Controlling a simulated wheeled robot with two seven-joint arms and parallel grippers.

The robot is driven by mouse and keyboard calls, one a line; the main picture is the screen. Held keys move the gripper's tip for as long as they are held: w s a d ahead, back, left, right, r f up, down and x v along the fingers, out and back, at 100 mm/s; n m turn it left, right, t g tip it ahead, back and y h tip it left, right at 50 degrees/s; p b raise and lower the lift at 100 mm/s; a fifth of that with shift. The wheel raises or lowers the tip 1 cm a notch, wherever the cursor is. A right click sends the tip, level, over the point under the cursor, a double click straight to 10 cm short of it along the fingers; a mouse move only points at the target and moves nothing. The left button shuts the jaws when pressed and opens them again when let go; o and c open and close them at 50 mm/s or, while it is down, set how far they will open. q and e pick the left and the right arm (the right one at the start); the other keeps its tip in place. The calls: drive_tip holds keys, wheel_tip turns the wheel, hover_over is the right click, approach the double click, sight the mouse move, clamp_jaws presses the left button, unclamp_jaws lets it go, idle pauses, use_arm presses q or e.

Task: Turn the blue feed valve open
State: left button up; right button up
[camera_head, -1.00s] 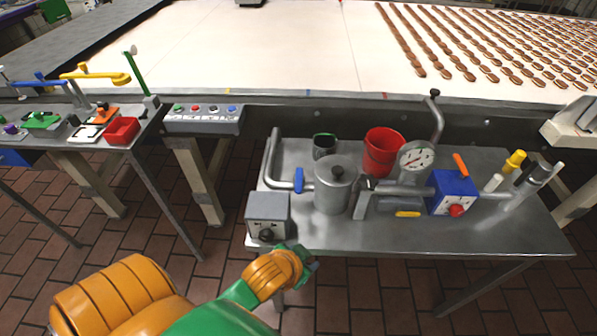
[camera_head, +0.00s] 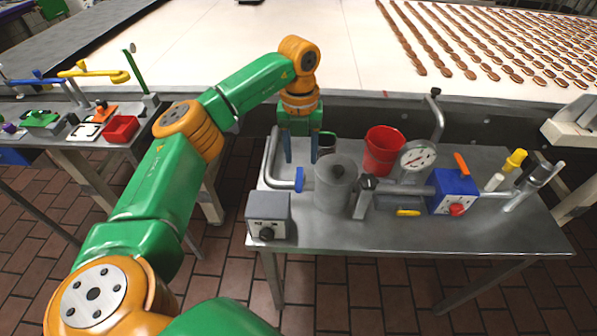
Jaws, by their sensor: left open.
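The blue feed valve (camera_head: 299,180) is a small upright blue handle on the bent metal pipe at the left of the steel table, just left of the lidded metal pot (camera_head: 333,187). My left gripper (camera_head: 301,158) points down just above and behind the blue handle in the picture. Its two fingers are apart with nothing between them. I cannot tell whether a fingertip touches the handle or pipe. My right gripper is not in view.
A red bucket (camera_head: 381,152), a dark cup (camera_head: 326,142), a pressure gauge (camera_head: 417,156) and a blue box (camera_head: 453,190) stand on the steel table. A grey box (camera_head: 268,214) sits at its front left. The table's front strip is clear.

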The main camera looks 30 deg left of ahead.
sight(299, 180)
use_arm(q)
wheel_tip(299, 180, down, 6)
drive_tip(key=shift+s+a+f+p, duration=0.1)
drive_tip(key=shift+s+a+p, duration=0.05)
drive_tip(key=shift+p, duration=0.75)
drive_tip(key=shift+f, duration=0.3)
drive_tip(key=shift+r, duration=0.1)
clamp_jaws()
